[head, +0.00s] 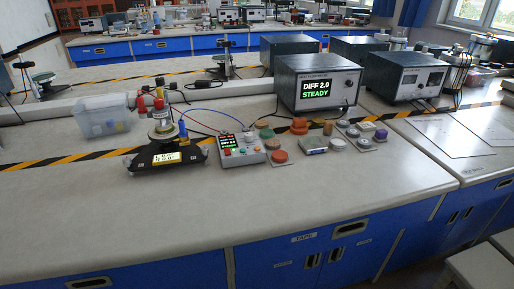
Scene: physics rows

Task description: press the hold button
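A small grey control box (242,149) stands on the bench near the middle, with a small lit display (228,141) and several coloured buttons. The button labels are too small to read, so I cannot tell which one is the hold button. Left of the box is a black balance-like device (168,157) with a lit readout and a jar-like object with red and yellow parts on top. Behind the box, a dark meter (318,84) reads "DIFF 2.0" and "STEADY". My gripper is not in view.
Several coloured discs and small pieces (300,127) lie right of the box. A clear plastic bin (104,116) stands at the left. Red and blue wires run behind the box. Another metered instrument (402,77) stands at the right. The front of the benchtop (150,215) is clear.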

